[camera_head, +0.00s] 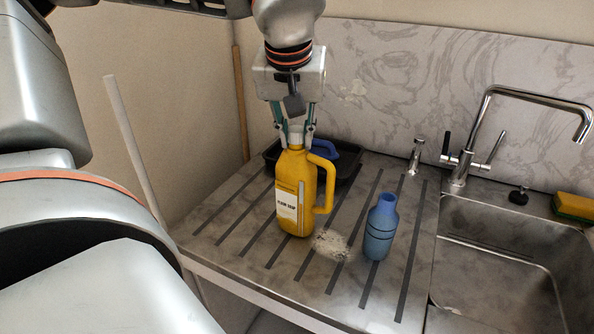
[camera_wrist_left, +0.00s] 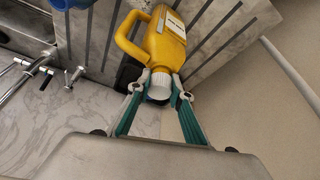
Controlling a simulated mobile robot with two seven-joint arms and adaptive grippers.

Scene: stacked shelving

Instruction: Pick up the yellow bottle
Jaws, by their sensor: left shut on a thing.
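The yellow bottle (camera_head: 292,195) stands upright on the ribbed metal drainboard in the head view, with a handle on its right side and a white label on its front. My left gripper (camera_head: 297,133) comes down from above and is shut on the bottle's white cap and neck. In the left wrist view the yellow bottle (camera_wrist_left: 163,42) lies beyond the fingers, and the left gripper's fingertips (camera_wrist_left: 160,85) sit on both sides of the white cap. I cannot tell whether the bottle's base touches the drainboard. My right gripper is not in view.
A blue bottle (camera_head: 381,226) stands to the right on the drainboard (camera_head: 400,297). A dark tray (camera_head: 345,165) with a blue item lies behind the yellow bottle. A sink (camera_head: 500,290), faucet (camera_head: 482,110) and yellow sponge (camera_head: 574,206) are at the right. A marbled wall rises behind.

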